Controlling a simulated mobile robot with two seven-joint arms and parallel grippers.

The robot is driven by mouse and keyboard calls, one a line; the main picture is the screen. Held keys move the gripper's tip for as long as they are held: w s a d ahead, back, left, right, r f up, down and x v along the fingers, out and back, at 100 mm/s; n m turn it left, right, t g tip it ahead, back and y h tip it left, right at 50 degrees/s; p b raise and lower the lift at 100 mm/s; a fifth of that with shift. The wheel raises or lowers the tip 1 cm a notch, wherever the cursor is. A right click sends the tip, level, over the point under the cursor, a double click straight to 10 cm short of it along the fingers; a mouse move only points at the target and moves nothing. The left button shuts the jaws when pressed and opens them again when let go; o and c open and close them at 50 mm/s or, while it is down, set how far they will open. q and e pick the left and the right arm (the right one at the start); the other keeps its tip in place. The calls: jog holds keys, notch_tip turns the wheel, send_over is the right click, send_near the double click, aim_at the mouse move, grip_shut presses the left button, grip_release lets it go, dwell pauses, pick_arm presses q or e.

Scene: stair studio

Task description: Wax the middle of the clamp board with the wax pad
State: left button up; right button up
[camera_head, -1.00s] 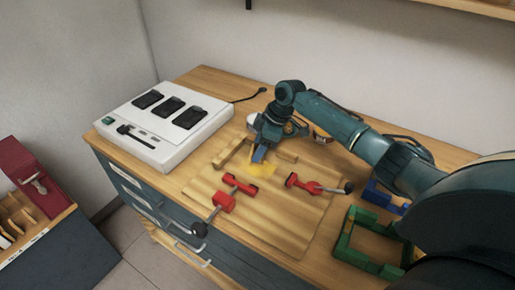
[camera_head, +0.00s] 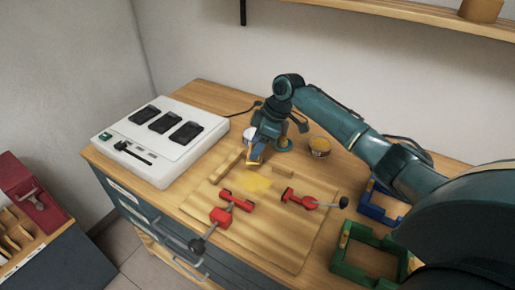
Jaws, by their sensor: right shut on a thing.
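The clamp board (camera_head: 282,237) is a pale striped wooden board on the cabinet top, with two red clamps, one at left (camera_head: 229,210) and one at right (camera_head: 303,198). A yellow wax patch (camera_head: 256,182) shows near its middle. My right gripper (camera_head: 256,155) is shut on the wax pad (camera_head: 253,160), of which a yellowish part shows at the fingertips, behind the patch near the board's back edge. I cannot tell whether the pad touches the board. My left gripper is not in view.
A white box with black pads (camera_head: 160,140) stands at left. A green frame (camera_head: 370,256) and a blue frame (camera_head: 381,205) lie at right. Wooden strips (camera_head: 225,166) edge the board's back.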

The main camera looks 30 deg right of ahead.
aim_at(251, 148)
jog(key=shift+s+a+r, duration=0.1)
jog(key=shift+r, duration=1.4)
jog(key=shift+s, duration=0.1)
